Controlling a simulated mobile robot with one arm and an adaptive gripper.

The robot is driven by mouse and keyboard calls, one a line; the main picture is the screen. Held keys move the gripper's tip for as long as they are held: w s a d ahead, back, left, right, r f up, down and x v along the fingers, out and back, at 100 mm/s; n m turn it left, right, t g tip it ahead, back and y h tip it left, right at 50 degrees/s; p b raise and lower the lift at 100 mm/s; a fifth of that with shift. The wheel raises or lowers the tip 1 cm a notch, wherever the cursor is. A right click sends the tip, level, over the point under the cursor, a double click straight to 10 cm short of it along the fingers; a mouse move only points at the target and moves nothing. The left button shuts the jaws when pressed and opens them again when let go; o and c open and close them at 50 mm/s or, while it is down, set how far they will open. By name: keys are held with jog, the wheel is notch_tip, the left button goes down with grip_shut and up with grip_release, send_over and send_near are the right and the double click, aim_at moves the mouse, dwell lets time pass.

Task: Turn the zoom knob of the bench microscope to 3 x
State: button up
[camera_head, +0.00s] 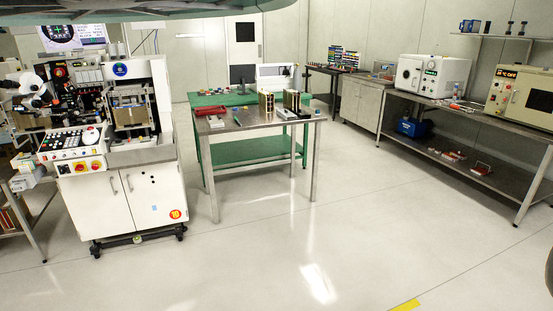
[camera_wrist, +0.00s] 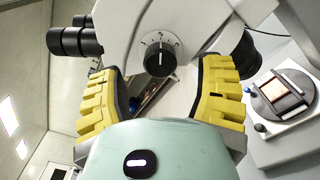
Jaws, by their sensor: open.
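The zoom knob (camera_wrist: 159,60) is a black round knob on the white body of the bench microscope (camera_wrist: 190,18), in the upper middle of the wrist view. A dial with small marks and digits curves above it. A light line on the knob points roughly up in the picture, but I cannot read its setting surely. My gripper (camera_wrist: 160,72) is open, its yellow ribbed fingers spread wide to the left and right of the knob. I see no contact with the knob, and nothing is held. My gripper does not show in the head view.
Black eyepieces (camera_wrist: 76,36) stick out at upper left, near the left finger. Another black knob (camera_wrist: 246,52) is near the right finger. A pale stage with a square part (camera_wrist: 280,93) lies at right. In the head view, open floor (camera_head: 290,225) lies before the steel table (camera_head: 258,121).

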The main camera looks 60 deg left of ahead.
jog(key=shift+x, duration=1.4)
jog(key=shift+o, duration=0.3)
grip_shut()
